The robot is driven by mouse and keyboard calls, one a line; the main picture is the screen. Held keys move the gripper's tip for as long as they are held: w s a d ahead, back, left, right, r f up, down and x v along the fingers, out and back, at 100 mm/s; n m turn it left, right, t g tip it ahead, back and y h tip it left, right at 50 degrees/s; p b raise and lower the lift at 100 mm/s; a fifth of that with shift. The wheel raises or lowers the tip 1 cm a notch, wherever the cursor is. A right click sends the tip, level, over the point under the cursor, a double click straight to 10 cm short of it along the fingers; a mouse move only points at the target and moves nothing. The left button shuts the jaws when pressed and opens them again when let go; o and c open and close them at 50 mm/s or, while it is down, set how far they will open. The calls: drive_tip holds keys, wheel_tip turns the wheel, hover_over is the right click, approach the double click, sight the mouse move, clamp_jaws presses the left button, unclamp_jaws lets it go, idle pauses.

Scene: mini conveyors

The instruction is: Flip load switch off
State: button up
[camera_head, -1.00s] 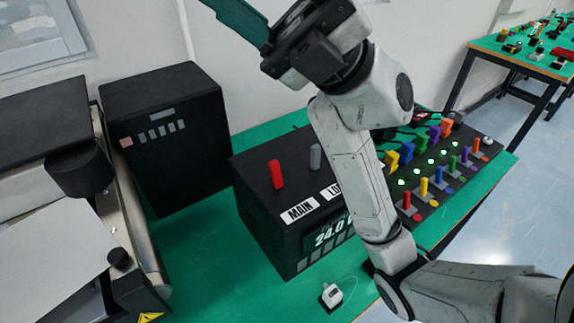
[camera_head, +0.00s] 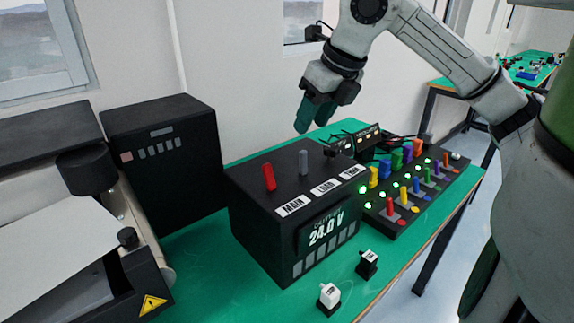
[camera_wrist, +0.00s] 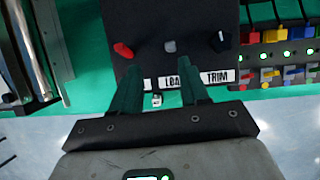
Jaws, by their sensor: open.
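The load switch (camera_head: 303,163) is a grey lever standing up on top of the black power supply box (camera_head: 262,232). A white LOAD label (camera_head: 325,187) lies in front of it, and a red MAIN lever (camera_head: 269,177) stands to its left. In the wrist view the grey load lever (camera_wrist: 170,46) is beyond my fingertips, roughly between their lines, with the red lever (camera_wrist: 124,50) at left and a black TRIM knob (camera_wrist: 220,41) at right. My gripper (camera_head: 315,122) hangs above and behind the box, pointing down. In the wrist view its green fingers (camera_wrist: 160,72) are apart and empty.
A board of coloured switches (camera_head: 410,190) with green lights stands right of the box. Two small connectors, white (camera_head: 329,298) and black (camera_head: 367,263), lie on the green table in front. A black cabinet (camera_head: 165,150) and a conveyor machine stand at left.

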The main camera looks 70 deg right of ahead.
sight(304, 152)
drive_tip(key=x, duration=0.3)
drive_tip(key=s+x, duration=0.1)
drive_tip(key=x, duration=0.3)
drive_tip(key=d+x, duration=0.1)
drive_tip(key=x, duration=0.2)
drive_tip(key=shift+f, duration=0.45)
drive_tip(key=shift+c, duration=0.3)
clamp_jaws()
